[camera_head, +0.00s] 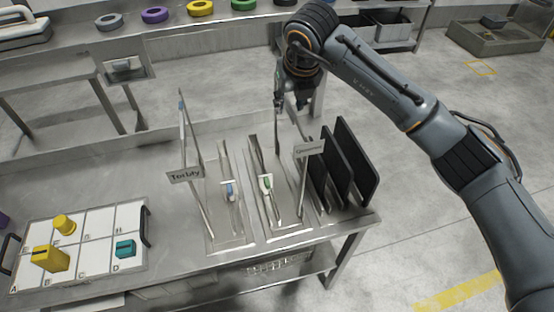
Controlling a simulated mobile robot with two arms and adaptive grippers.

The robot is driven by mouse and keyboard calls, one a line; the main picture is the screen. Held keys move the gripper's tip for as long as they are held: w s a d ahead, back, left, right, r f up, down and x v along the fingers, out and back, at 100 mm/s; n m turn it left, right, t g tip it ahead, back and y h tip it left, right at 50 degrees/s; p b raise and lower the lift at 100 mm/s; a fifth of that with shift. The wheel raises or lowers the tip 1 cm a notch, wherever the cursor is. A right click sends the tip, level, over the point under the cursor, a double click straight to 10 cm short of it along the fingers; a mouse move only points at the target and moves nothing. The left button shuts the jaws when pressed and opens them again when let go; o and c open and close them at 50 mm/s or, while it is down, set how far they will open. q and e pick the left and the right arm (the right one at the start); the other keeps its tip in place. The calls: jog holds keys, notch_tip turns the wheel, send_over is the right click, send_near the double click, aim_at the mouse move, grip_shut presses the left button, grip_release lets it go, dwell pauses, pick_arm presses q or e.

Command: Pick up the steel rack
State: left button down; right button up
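Thin upright steel plates and a low steel frame, which look like the steel rack (249,228), stand on the steel table. A sign reading roughly "Torbity" (186,175) is at the left and a second, hard-to-read sign (309,149) at the right. Small pieces, one white and blue (230,191) and one white and green (266,184), sit between the plates. My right gripper (279,103) points down above the far end of the plates, partly hidden by its own wrist. I cannot tell whether it is open or touches a plate. My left gripper is out of view.
Several black panels (357,160) stand upright at the table's right end. A white lettered tray (97,218) with yellow and teal pieces lies at the left. A wire basket (275,266) is under the table.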

jog(key=shift+x, duration=1.2)
jog(key=shift+f+b, duration=0.25)
jog(key=shift+b, duration=0.05)
grip_shut()
jog(key=shift+w+r, duration=0.15)
